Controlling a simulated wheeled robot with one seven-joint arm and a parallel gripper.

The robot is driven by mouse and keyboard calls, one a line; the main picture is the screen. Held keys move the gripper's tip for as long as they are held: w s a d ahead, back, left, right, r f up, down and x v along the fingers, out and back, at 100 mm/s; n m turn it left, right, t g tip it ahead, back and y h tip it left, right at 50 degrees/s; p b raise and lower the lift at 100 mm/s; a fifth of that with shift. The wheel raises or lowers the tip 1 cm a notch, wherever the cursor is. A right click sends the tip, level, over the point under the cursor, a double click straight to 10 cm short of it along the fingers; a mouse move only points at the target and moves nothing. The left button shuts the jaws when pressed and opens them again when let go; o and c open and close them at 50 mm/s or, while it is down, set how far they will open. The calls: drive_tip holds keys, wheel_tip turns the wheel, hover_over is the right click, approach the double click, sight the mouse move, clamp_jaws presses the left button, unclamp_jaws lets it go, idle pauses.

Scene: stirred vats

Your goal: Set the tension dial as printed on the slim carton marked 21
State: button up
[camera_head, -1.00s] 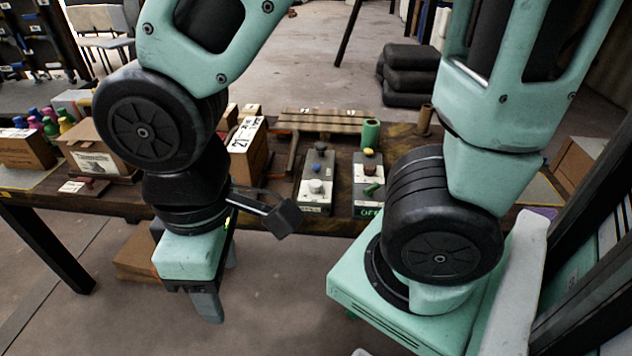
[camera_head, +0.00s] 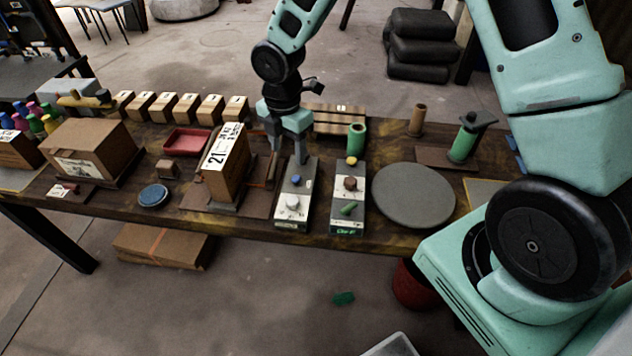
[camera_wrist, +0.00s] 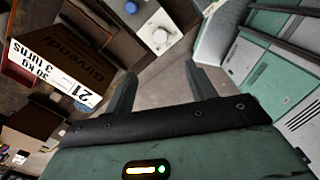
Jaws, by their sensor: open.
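The slim carton marked 21 (camera_head: 226,172) stands upright on the table, brown with a white label. In the wrist view the carton (camera_wrist: 65,52) shows at left; its label reads 21, 30 kg, 3 turns, and its side reads Girvendi. Right of it a grey box (camera_head: 292,218) carries a white knob (camera_head: 292,201) and a blue button. A second grey box (camera_head: 346,222) has a yellow button, a brown knob and a green lever. Which control is the tension dial I cannot tell. My gripper (camera_head: 288,158) is open and empty, above the table near the first box's far end.
A round grey disc (camera_head: 413,195) lies right of the boxes. A green cylinder (camera_head: 356,138) and a wooden pallet (camera_head: 338,119) stand behind. A red tray (camera_head: 187,141), several small cartons and a large brown box (camera_head: 91,150) fill the left side.

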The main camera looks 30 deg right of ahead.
sight(292, 199)
wheel_tip(292, 199, down, 17)
drive_tip(key=shift+f+p, duration=0.15)
drive_tip(key=shift+p, duration=1.05)
drive_tip(key=c, duration=1)
